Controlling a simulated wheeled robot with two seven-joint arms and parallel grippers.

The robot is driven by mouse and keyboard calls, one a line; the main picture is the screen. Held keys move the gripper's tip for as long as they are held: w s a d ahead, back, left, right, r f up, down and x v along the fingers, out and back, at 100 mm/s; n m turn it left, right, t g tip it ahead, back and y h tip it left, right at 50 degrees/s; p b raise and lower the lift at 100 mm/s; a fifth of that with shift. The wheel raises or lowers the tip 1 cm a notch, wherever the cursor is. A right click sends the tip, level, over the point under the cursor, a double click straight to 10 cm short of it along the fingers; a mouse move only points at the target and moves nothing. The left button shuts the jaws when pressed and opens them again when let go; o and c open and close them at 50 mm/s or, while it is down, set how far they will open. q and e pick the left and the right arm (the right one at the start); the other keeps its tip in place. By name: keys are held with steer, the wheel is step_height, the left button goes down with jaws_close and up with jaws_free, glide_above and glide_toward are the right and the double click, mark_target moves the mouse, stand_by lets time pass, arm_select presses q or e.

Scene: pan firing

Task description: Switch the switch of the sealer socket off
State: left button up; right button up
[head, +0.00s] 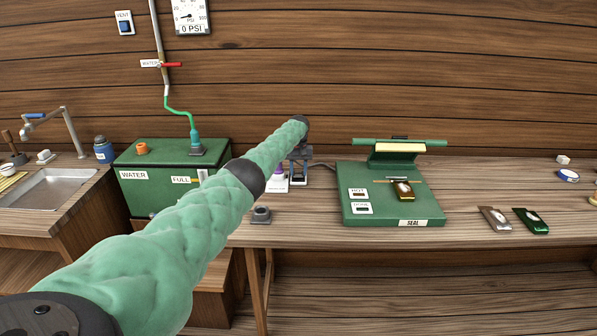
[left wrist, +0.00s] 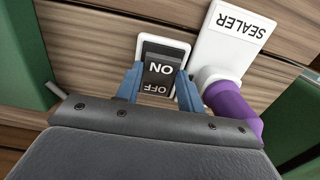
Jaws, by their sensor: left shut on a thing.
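The sealer switch (left wrist: 161,72) is a dark rocker marked ON and OFF in a white frame; its lettering is upside down in the left wrist view. The two blue fingers of my left gripper (left wrist: 158,82) are shut on it, one at each side. The white SEALER socket plate (left wrist: 232,40) is just right of it, with a purple plug (left wrist: 235,105) in the socket. In the head view my left gripper (head: 300,153) is at the wall behind the bench, and my arm hides part of this spot. Which way the rocker is tipped is hard to tell. My right gripper is not seen.
The green sealer machine (head: 430,208) stands on the bench right of the gripper, with pouches (head: 494,219) beyond it. A green water tank (head: 150,150) and a sink (head: 45,187) are at left. A small dark piece (head: 261,215) lies near the bench's front edge.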

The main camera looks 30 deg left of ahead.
mark_target(298, 174)
arm_select(q)
steer(key=o, duration=1)
steer(key=shift+r, duration=0.25)
step_height(298, 174, up, 7)
steer(key=shift+w+a+f+b, duration=0.1)
steer(key=shift+w+f+b, duration=0.1)
steer(key=shift+b, duration=0.7)
steer(key=shift+s+r, duration=0.1)
steer(key=shift+r, duration=0.3)
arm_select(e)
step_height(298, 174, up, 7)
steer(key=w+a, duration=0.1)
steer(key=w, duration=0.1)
arm_select(q)
steer(key=shift+f, duration=0.1)
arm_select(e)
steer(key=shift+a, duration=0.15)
